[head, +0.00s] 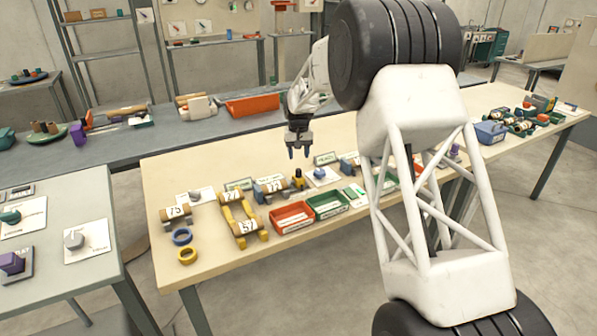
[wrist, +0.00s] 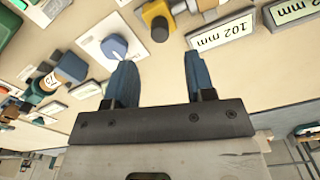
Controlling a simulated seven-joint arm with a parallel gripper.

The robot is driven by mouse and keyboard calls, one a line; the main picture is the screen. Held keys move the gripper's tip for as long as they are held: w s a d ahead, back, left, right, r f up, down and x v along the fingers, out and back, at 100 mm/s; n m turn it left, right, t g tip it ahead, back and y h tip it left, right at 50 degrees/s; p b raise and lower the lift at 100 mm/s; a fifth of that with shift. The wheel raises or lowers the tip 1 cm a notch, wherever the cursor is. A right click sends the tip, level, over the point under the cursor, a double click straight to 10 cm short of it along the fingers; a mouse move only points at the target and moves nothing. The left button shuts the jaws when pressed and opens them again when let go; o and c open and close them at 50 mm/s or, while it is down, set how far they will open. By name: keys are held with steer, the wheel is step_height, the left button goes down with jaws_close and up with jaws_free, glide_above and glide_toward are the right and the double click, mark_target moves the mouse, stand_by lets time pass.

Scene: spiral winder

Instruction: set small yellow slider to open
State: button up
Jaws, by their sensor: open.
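My gripper (head: 298,152) hangs open and empty above the middle of the cream table, fingers pointing down. Its two blue fingers also show in the wrist view (wrist: 162,72), apart with nothing between them. A small yellow piece with a dark part (head: 298,180) stands on the table below the gripper. It appears in the wrist view as a yellow piece with a dark round end (wrist: 156,14), beyond the fingertips at the top. I cannot tell for sure that it is the small yellow slider, nor its setting. The gripper is not touching it.
A blue knob on a white plate (wrist: 115,46) sits beside the yellow piece. Labels, including a 102 mm one (wrist: 221,30), stand nearby. Red (head: 292,217) and green (head: 326,205) trays lie in front. A yellow frame with rollers (head: 227,212) stands left.

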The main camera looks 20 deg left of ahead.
mark_target(299, 169)
steer(key=shift+f, duration=3.9)
steer(key=shift+c, duration=0.5)
steer(key=shift+d, duration=0.1)
jaws_close()
